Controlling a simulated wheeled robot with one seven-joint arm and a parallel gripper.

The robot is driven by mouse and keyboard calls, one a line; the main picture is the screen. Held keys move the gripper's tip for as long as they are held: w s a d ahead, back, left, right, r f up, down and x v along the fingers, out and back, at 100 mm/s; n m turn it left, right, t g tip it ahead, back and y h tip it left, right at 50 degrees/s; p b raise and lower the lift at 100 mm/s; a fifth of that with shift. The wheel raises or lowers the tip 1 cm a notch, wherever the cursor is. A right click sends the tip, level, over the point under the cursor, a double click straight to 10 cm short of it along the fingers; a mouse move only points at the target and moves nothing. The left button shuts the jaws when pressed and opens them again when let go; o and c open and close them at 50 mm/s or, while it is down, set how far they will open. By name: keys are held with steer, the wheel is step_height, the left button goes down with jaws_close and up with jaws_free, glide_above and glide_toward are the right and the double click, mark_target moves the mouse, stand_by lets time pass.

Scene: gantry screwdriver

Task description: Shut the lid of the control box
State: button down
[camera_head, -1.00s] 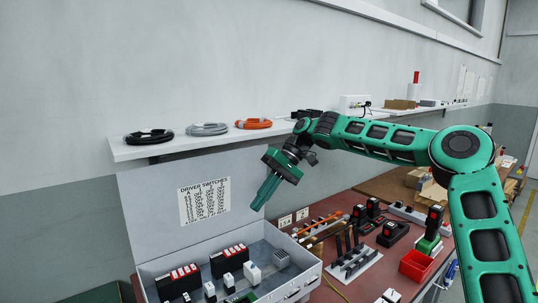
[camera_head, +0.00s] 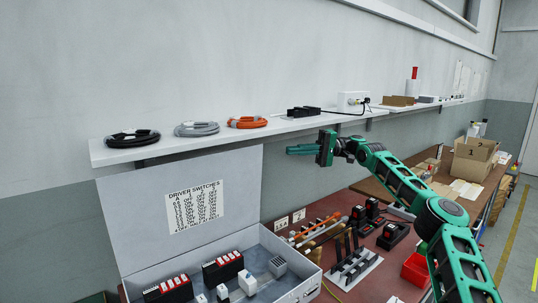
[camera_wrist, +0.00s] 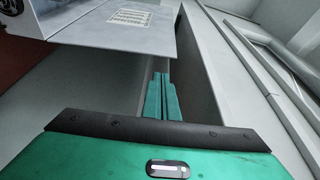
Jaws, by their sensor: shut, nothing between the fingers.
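The control box (camera_head: 300,290) is a grey metal case at the lower left in the head view, with switches and modules inside. Its lid (camera_head: 125,215) stands open and upright at the back, with a "DRIVER SWITCHES" label (camera_head: 194,207) on its inner face. The lid also shows in the wrist view (camera_wrist: 95,30), at the upper left. My gripper (camera_head: 290,150) is shut and empty. In the head view it appears just right of the lid's upper right corner, pointing left. In the wrist view my gripper (camera_wrist: 160,78) points toward the gap beside the lid.
A wall shelf (camera_head: 180,147) runs above and behind the lid, carrying black, grey and orange cable coils (camera_head: 246,122). Right of the box stand tools in a rack (camera_head: 354,262) and a red bin (camera_head: 416,268). A cardboard box (camera_head: 473,158) stands farther right.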

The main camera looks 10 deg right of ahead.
steer(key=s+a, duration=0.2)
steer(key=a, duration=0.8)
steer(key=shift+a, duration=0.15)
steer(key=shift+s, duration=0.1)
